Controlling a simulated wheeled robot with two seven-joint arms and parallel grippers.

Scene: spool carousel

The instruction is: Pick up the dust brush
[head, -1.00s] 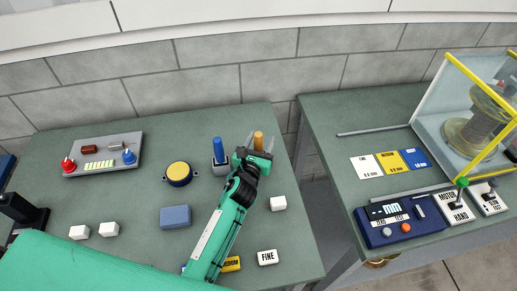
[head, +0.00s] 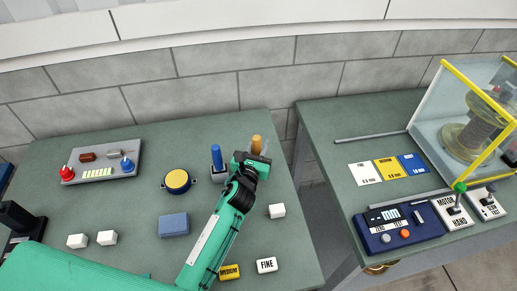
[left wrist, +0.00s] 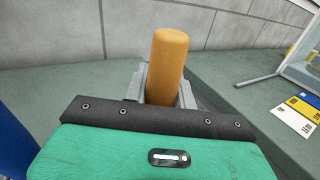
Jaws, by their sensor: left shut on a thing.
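An upright orange handle (head: 257,145), which I take to be the dust brush, stands at the back right of the left table. Its lower end and any bristles are hidden by my gripper. My left gripper (head: 252,158) is shut on this handle. In the left wrist view the handle (left wrist: 166,65) rises upright between the two grey fingers. I cannot tell whether its foot still touches the table. My right gripper is in neither view.
A blue handle (head: 216,157) in a grey holder stands close left of my gripper. Around lie a yellow round tin (head: 177,181), a blue block (head: 174,224), white blocks (head: 277,211) and a panel (head: 100,162). A gap separates the right table (head: 330,150).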

